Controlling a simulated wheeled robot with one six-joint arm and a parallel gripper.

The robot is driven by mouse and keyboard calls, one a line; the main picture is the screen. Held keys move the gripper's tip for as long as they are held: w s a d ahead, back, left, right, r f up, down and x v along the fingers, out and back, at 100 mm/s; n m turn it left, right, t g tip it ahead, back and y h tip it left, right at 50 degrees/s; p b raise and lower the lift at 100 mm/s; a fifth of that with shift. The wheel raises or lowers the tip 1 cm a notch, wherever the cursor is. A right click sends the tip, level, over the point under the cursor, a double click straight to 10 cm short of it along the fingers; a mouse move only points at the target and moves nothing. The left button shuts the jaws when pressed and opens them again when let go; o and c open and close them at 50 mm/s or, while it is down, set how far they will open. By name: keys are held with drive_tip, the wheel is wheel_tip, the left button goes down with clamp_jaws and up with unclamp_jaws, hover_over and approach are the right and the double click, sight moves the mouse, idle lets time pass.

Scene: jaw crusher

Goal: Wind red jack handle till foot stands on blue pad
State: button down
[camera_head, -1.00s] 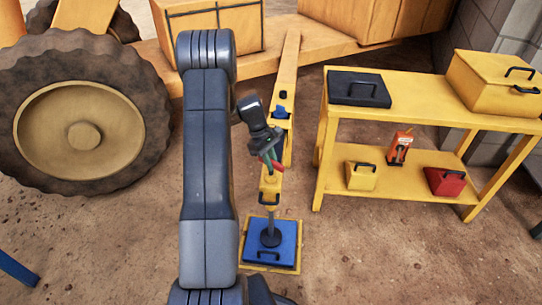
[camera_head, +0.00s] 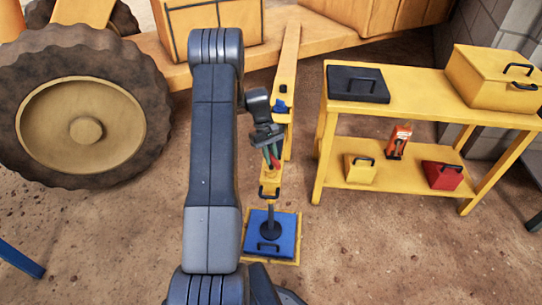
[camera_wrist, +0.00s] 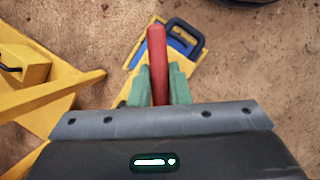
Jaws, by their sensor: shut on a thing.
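My gripper (camera_head: 271,158) is at the jack on the end of the yellow drawbar, and its green fingers are shut on the red jack handle (camera_head: 276,164). In the wrist view the red handle (camera_wrist: 156,55) stands between the green fingers (camera_wrist: 158,85). The jack's grey leg and round foot (camera_head: 270,228) are below, over the blue pad (camera_head: 285,236) in its yellow frame. The foot looks at or very close to the pad; I cannot tell whether it touches. In the wrist view the blue pad (camera_wrist: 180,46) is partly hidden behind the handle and a dark blue loop.
A yellow two-level bench (camera_head: 420,105) stands to the right, with a black case (camera_head: 357,84), a yellow toolbox (camera_head: 495,80) and a red box (camera_head: 442,175). A large wheel (camera_head: 85,110) is at the left. Bare dirt lies between the pad and the bench.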

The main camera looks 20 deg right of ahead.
drive_tip(key=c, duration=1.4)
unclamp_jaws()
drive_tip(key=shift+o, duration=0.2)
drive_tip(key=p+v, duration=0.2)
drive_tip(key=v, duration=1.1)
drive_tip(key=shift+r, duration=0.4)
drive_tip(key=shift+a, duration=0.1)
drive_tip(key=b+x, duration=0.2)
drive_tip(key=x, duration=1.1)
drive_tip(key=shift+f, duration=0.4)
